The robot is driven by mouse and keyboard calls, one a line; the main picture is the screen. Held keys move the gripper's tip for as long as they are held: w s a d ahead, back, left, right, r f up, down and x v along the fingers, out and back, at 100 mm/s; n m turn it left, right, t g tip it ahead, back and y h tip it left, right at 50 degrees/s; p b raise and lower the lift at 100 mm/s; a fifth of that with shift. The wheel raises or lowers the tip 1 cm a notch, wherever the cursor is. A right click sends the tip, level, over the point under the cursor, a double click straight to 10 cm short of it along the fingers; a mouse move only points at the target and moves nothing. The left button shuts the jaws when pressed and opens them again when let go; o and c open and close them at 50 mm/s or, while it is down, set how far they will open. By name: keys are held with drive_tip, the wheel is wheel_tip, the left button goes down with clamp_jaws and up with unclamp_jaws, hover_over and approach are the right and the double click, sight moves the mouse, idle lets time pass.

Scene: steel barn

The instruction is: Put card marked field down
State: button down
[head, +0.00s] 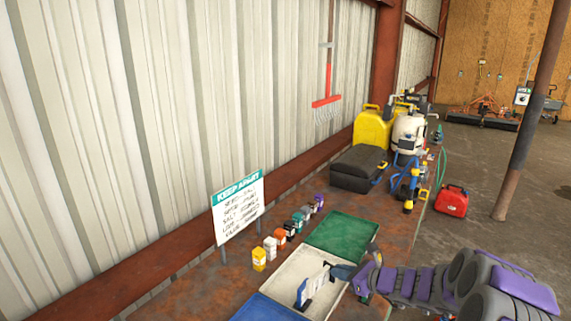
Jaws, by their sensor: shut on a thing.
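My gripper (328,271) reaches in from the right, low over the white tray (288,276). It is shut on a small upright card (308,291), white and blue, whose marking is too small to read. The card is over or in the white tray; I cannot tell whether its lower edge touches the tray floor. A green tray (340,231) lies behind the white one and a blue tray (262,309) in front, cut off by the frame's edge.
A row of small containers (280,238) in several colours stands left of the trays. A "KEEP APART" sign (238,207) stands behind them. A black case (357,169), a yellow jug (371,127) and a white sprayer (409,133) fill the bench's far end. A red can (452,201) is on the floor.

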drive_tip(key=s+a+r+m+t+h, duration=0.1)
drive_tip(key=s+r+m+h, duration=0.1)
drive_tip(key=r, duration=0.4)
drive_tip(key=s+a+r+m+t+h, duration=0.1)
drive_tip(key=s+r+m+t+h, duration=0.1)
drive_tip(key=r, duration=0.4)
drive_tip(key=shift+a+r+m+h, duration=0.4)
drive_tip(key=shift+m+h, duration=0.3)
drive_tip(key=shift+m, duration=0.1)
drive_tip(key=shift+s+d, duration=0.1)
drive_tip(key=shift+s, duration=0.05)
